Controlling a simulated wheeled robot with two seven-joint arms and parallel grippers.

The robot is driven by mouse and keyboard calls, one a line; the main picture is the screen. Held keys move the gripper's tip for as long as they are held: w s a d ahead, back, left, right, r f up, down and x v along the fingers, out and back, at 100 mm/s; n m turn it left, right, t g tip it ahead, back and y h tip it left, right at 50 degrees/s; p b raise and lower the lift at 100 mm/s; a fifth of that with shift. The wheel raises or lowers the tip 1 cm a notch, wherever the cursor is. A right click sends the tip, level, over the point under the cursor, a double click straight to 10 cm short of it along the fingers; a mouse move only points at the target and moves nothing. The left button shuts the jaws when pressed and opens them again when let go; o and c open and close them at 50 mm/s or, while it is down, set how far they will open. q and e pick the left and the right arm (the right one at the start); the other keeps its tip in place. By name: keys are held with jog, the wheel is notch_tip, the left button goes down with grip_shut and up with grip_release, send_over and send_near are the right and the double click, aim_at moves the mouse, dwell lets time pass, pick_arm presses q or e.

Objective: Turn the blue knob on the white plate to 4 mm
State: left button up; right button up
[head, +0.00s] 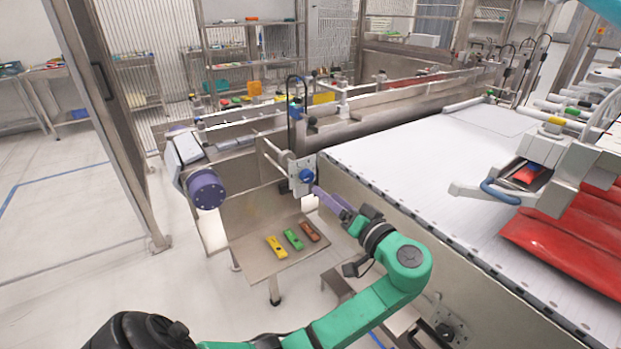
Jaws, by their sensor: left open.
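The blue knob (306,175) sits on the white plate (294,180), which is fixed at the near left corner of the conveyor machine. The knob's scale and setting are too small to read. My left gripper (320,192), with purple fingers, reaches up and left from the green arm. Its fingertips are just below and to the right of the knob. It is open and nothing shows between its fingers. Whether the fingertips touch the knob cannot be told. My right gripper is not in view.
A metal shelf (255,256) below the plate holds a yellow (276,247), a green (293,239) and a brown piece (310,231). A purple roller end (206,189) juts out at left. The white belt (430,170) lies right, with red packs (565,245). Floor at left is clear.

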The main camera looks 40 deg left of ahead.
aim_at(309, 179)
pick_arm(q)
jog(key=p+x, duration=0.1)
jog(key=x, duration=0.7)
jog(key=shift+d, duration=0.1)
jog(key=shift+w+a, duration=0.2)
jog(key=shift+a, duration=0.15)
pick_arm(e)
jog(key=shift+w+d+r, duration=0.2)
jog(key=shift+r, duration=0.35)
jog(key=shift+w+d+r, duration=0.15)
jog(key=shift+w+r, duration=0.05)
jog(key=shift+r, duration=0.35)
pick_arm(q)
grip_shut()
